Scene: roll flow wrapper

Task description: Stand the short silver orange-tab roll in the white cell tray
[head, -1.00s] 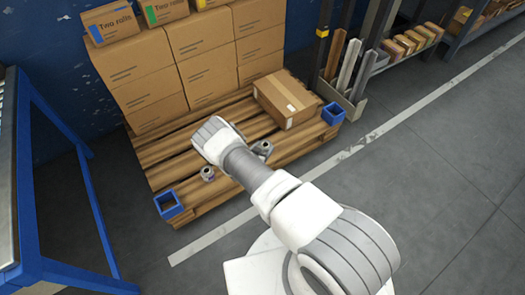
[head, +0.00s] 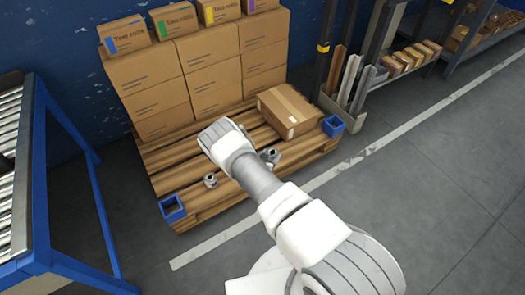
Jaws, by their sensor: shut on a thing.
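My arm reaches out over the wooden pallet (head: 160,159), and its white rounded joint (head: 222,133) is above the planks. No orange tab can be made out. I cannot see a white cell tray.
A closed carton (head: 288,110) lies at the right. Blue corner posts (head: 172,209) mark the front. A blue-framed roller conveyor (head: 32,180) is at the left; the right floor is clear.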

